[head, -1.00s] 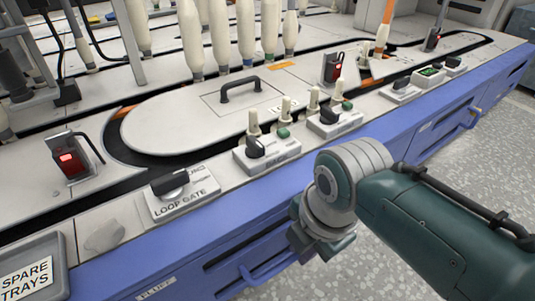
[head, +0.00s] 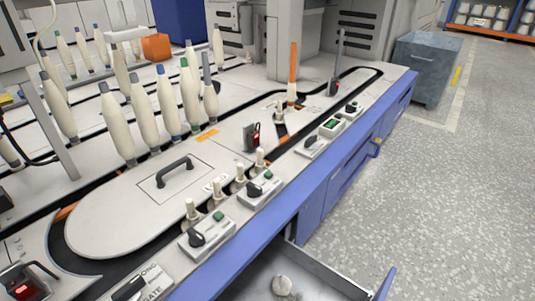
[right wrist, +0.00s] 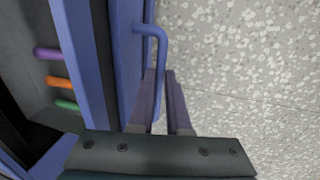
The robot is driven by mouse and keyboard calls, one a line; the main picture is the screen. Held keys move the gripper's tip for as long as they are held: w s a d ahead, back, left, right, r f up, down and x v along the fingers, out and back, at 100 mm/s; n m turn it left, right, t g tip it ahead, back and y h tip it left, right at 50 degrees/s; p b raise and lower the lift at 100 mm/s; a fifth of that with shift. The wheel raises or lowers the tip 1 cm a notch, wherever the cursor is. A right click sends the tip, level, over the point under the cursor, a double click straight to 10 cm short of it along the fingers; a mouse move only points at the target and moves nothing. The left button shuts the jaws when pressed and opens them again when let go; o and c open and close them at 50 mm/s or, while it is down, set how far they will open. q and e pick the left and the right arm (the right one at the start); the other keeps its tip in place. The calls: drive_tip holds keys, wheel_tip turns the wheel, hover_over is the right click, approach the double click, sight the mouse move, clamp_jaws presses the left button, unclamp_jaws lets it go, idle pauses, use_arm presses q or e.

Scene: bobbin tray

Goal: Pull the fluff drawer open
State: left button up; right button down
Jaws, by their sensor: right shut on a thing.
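The fluff drawer (head: 328,277) stands pulled out at the bottom of the head view, with its blue front panel (head: 384,286) clear of the machine's side. A pale lump (head: 282,286) lies inside it. In the right wrist view, the drawer's blue handle (right wrist: 160,48) runs between the fingers of my right gripper (right wrist: 162,98), which is shut on it. The blue drawer front (right wrist: 125,55) is just left of the handle. My right gripper is outside the head view, and my left gripper is in neither current view.
The machine's top holds switch boxes (head: 208,237), an oval plate (head: 125,205) with a black handle, and several tall bobbins (head: 145,118). Purple, orange and green pieces (right wrist: 58,82) show left in the wrist view. The speckled floor (head: 400,200) to the right is clear.

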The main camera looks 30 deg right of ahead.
drive_tip(key=s+d, duration=0.2)
drive_tip(key=s, duration=0.4)
drive_tip(key=shift+d+p, duration=0.15)
drive_tip(key=shift+p, duration=0.15)
drive_tip(key=shift+f, duration=0.1)
drive_tip(key=c, duration=0.9)
unclamp_jaws()
drive_tip(key=r+p, duration=0.3)
drive_tip(key=s+r+p, duration=0.1)
drive_tip(key=r+p, duration=0.1)
drive_tip(key=r, duration=0.1)
drive_tip(key=r+p, duration=0.3)
drive_tip(key=r, duration=0.1)
drive_tip(key=shift+s+d+p, duration=0.3)
drive_tip(key=shift+s+p, duration=0.05)
drive_tip(key=shift+s, duration=0.05)
drive_tip(key=shift+f, duration=0.1)
